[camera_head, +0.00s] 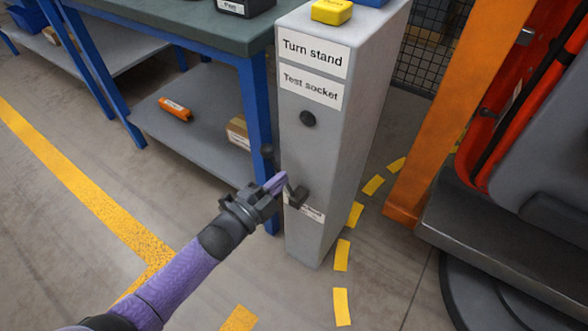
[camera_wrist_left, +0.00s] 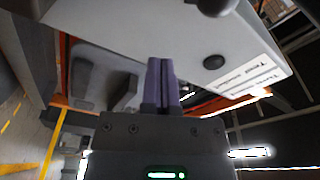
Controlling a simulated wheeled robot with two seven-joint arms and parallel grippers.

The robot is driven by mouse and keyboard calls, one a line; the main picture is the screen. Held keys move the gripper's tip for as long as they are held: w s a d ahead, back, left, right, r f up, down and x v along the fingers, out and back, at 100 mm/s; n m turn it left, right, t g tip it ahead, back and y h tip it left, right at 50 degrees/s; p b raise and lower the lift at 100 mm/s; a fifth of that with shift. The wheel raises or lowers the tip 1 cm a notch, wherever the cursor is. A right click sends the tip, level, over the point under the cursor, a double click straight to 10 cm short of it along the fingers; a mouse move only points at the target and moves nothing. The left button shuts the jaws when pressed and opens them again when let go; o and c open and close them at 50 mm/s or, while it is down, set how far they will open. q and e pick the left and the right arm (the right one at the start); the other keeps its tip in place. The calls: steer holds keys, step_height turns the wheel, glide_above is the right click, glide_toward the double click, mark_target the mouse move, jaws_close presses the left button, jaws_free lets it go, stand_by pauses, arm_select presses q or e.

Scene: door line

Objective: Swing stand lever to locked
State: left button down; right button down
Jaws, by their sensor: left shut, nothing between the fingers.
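The grey turn stand (camera_head: 325,150) stands upright in the middle of the head view, with labels reading "Turn stand" and "Test socket" on its front. A dark lever (camera_head: 298,197) sits low on that front, partly covering a small label whose text I cannot read. My left gripper (camera_head: 277,183) is shut and empty, its purple fingers close beside the lever; I cannot tell whether they touch it. In the left wrist view the shut fingers (camera_wrist_left: 161,82) show below the stand's grey face (camera_wrist_left: 140,22). A dark rounded part, perhaps of the lever, shows at that view's top edge.
A round black socket (camera_head: 307,119) is above the lever. A yellow box (camera_head: 332,11) sits on top of the stand. A blue-framed workbench (camera_head: 205,25) stands close on the left, and an orange post (camera_head: 430,110) and machine on the right. Floor in front is clear.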

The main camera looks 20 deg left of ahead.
arm_select(q)
steer(key=p+v, duration=0.1)
steer(key=v, duration=0.5)
steer(key=shift+p, duration=0.3)
